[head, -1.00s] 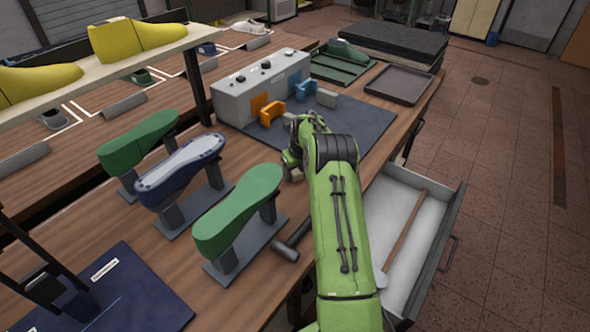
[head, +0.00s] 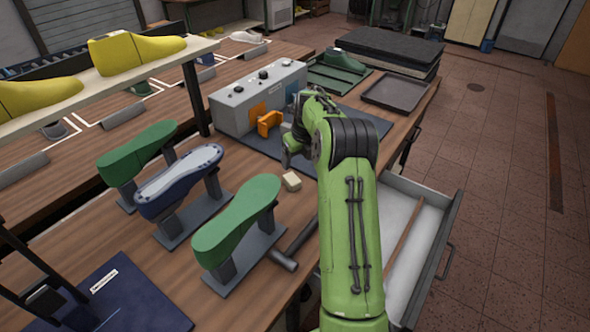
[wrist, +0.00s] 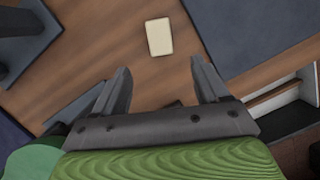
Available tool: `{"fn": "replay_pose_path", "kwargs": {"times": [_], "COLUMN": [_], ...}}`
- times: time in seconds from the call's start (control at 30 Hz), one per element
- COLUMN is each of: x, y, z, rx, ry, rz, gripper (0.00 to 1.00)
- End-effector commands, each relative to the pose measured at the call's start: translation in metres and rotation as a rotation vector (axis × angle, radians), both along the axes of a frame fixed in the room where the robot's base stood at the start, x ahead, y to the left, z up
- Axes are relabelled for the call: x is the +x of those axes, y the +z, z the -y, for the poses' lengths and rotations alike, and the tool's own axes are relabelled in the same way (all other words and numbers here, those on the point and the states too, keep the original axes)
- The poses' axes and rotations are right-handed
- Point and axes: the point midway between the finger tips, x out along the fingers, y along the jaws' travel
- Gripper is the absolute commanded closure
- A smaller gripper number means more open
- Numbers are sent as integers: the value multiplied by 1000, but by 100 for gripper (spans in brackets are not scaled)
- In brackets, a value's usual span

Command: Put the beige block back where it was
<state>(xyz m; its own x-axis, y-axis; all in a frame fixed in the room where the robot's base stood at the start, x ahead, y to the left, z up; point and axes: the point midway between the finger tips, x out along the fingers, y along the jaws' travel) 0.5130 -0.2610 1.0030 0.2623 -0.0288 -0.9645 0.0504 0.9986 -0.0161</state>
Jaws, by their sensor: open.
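The beige block (head: 291,181) lies on the bare wooden bench top, right of the front green shoe last (head: 238,222) and short of the dark blue mat. In the wrist view the block (wrist: 159,37) lies on the wood beyond my fingertips, near the mat's edge. My gripper (wrist: 161,66) is open, with nothing between its fingers. In the head view my gripper (head: 288,157) is above and behind the block, apart from it, partly hidden by my own arm.
A hammer (head: 284,259) lies beside the front last's stand. A blue-and-grey last (head: 180,181) and another green last stand to the left. A grey control box (head: 258,97) with an orange piece (head: 268,122) before it stands behind. An open drawer (head: 432,235) juts out at right.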

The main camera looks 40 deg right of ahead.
Motion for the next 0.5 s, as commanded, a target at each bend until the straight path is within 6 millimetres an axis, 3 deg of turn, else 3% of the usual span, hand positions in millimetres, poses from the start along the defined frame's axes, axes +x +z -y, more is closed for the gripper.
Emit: {"fn": "replay_pose_path", "kwargs": {"times": [0.07, 0.13, 0.27, 0.4, 0.5], "x": [-2, -8, -44, -105, -158], "y": [18, 46, 108, 157, 177], "z": [-13, -38, -100, -161, -196], "rx": [-31, -101, -283, -489, -637], "ry": [88, 281, 793, 1355, 1746], "rz": [4, 3, -10, -29, -42], "gripper": [26, 26, 26, 26, 26]}}
